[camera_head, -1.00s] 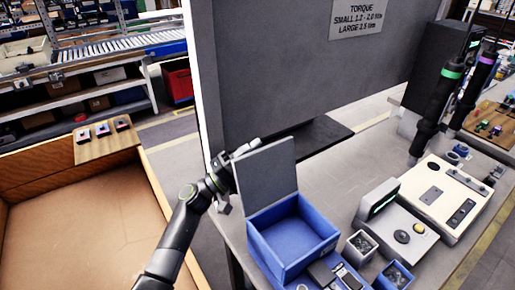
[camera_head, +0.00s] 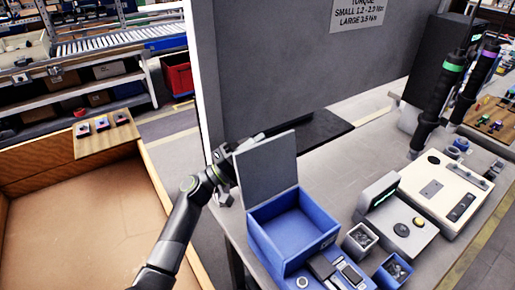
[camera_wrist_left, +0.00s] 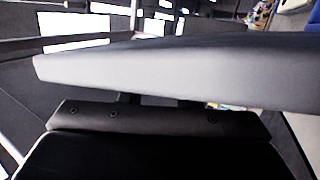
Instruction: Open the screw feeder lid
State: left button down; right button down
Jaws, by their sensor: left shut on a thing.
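The screw feeder is a blue open-topped box (camera_head: 290,243) on the grey bench in the head view. Its flat grey lid (camera_head: 268,170) stands up at the box's back edge, open, so the empty-looking blue inside shows. My left gripper (camera_head: 238,151) is at the lid's upper left edge, mostly behind it, and shut on the lid. The fingertips are partly hidden by the lid. In the left wrist view the lid (camera_wrist_left: 180,72) fills a wide pale grey band right in front of the gripper. My right gripper is not in view.
A white device with a green display (camera_head: 398,225), small bins of screws (camera_head: 360,240) and a cream box (camera_head: 445,190) stand to the right. Screwdrivers (camera_head: 438,105) hang behind them. A tall grey panel (camera_head: 300,60) rises behind the feeder. A cardboard-coloured bin (camera_head: 85,225) lies left.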

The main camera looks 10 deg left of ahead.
pick_arm(q)
jog(key=shift+s+d+m+g+b, duration=0.4)
jog(key=shift+m+b, duration=0.4)
jog(key=shift+b, duration=0.2)
jog(key=shift+s+d+r+m+g+b, duration=0.4)
jog(key=shift+m+b, duration=0.25)
jog(key=shift+m, duration=0.15)
jog(key=c, duration=1.3)
grip_release()
jog(key=shift+o, duration=1)
jog(key=shift+h, duration=0.3)
jog(key=b+v, duration=0.7)
jog(key=v, duration=1)
jog(key=shift+a, duration=0.25)
